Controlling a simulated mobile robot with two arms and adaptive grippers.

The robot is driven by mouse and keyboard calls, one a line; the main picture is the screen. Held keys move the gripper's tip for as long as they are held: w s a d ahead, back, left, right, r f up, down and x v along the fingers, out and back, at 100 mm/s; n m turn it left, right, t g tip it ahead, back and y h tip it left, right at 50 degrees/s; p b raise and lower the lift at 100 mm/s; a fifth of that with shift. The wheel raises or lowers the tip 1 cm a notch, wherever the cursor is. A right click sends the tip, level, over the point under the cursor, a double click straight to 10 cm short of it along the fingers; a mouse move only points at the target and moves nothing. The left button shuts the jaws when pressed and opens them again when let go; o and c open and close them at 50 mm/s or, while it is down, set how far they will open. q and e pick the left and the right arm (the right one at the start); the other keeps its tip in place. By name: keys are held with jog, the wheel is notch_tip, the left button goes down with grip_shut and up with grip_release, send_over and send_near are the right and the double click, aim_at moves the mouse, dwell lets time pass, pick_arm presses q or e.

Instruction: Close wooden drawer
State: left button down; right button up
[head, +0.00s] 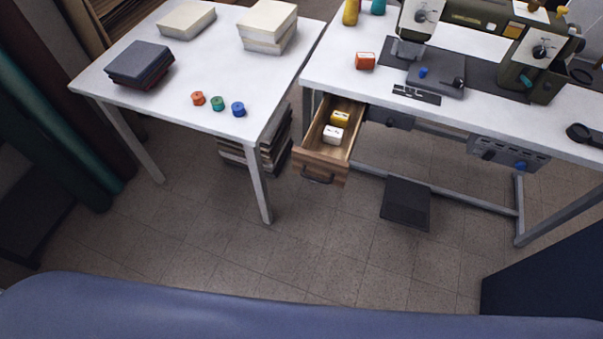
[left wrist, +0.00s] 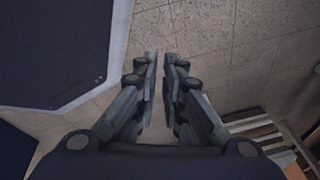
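The wooden drawer (head: 320,170) stands pulled out from under the sewing table's left end, in the head view. It has a brown front with a dark handle (head: 317,179). A yellow item (head: 340,117) and a white item (head: 332,135) lie inside it. My left gripper (left wrist: 162,57) shows in the left wrist view, its fingers apart by a narrow gap with nothing between them. Tiled floor lies beyond its tips. Neither gripper appears in the head view, so the left gripper's distance from the drawer cannot be told.
The white sewing table (head: 340,75) carries a green sewing machine (head: 535,60). A white side table (head: 190,105) stands left, with a dark stack (head: 265,150) beneath. A black pedal (head: 406,203) lies on the floor. Floor before the drawer is clear. A wooden slatted thing (left wrist: 262,135) shows lower right.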

pick_arm(q)
jog(key=w+d+r+m+t+b, duration=0.1)
jog(key=w+d+m+t+b, duration=0.25)
jog(key=w+m+b, duration=0.85)
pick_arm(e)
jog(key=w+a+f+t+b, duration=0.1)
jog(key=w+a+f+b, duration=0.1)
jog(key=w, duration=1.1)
pick_arm(q)
jog(key=m+t+h+b, duration=0.4)
jog(key=m+t+b, duration=0.6)
jog(key=m, duration=1)
send_near(297, 162)
jog(key=f+v, duration=0.2)
jog(key=v, duration=0.5)
jog(key=shift+t, duration=0.45)
jog(key=x, duration=1.3)
jog(key=shift+r, duration=0.2)
jog(key=shift+w+d, duration=0.15)
jog(key=shift+w, duration=0.3)
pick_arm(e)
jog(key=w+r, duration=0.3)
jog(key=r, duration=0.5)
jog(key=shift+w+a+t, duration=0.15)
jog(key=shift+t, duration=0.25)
